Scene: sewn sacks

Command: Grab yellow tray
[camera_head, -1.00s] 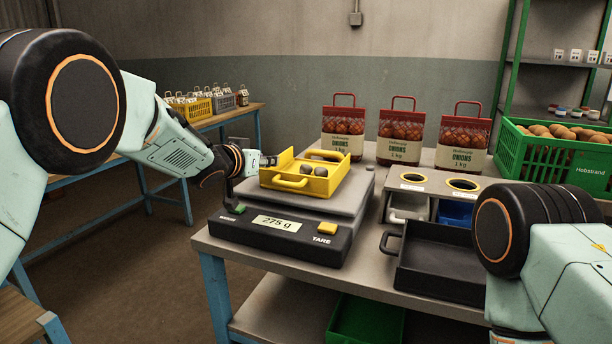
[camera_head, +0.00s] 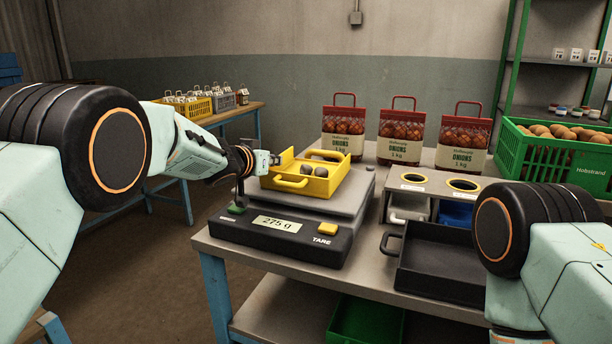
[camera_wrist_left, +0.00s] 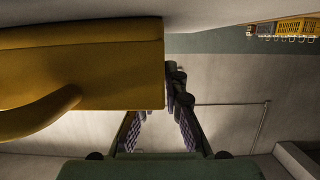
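The yellow tray (camera_head: 328,182) sits on the scale's grey plate (camera_head: 352,199) and holds a few dark round items. It has yellow loop handles, one at its front left and one at its back. My left gripper (camera_head: 268,161) is at the tray's left end, very close to its wall; I cannot tell whether they touch. In the left wrist view the yellow tray (camera_wrist_left: 85,75) fills the upper left. My left gripper (camera_wrist_left: 160,125) shows there with its two fingers apart and nothing between them. My right gripper is outside the views.
The scale's display (camera_head: 277,223) reads 275 g. Several onion sacks (camera_head: 400,135) stand behind. A two-hole stand (camera_head: 437,183) and a black tray (camera_head: 445,262) lie to the right. A green crate (camera_head: 553,160) is at the far right.

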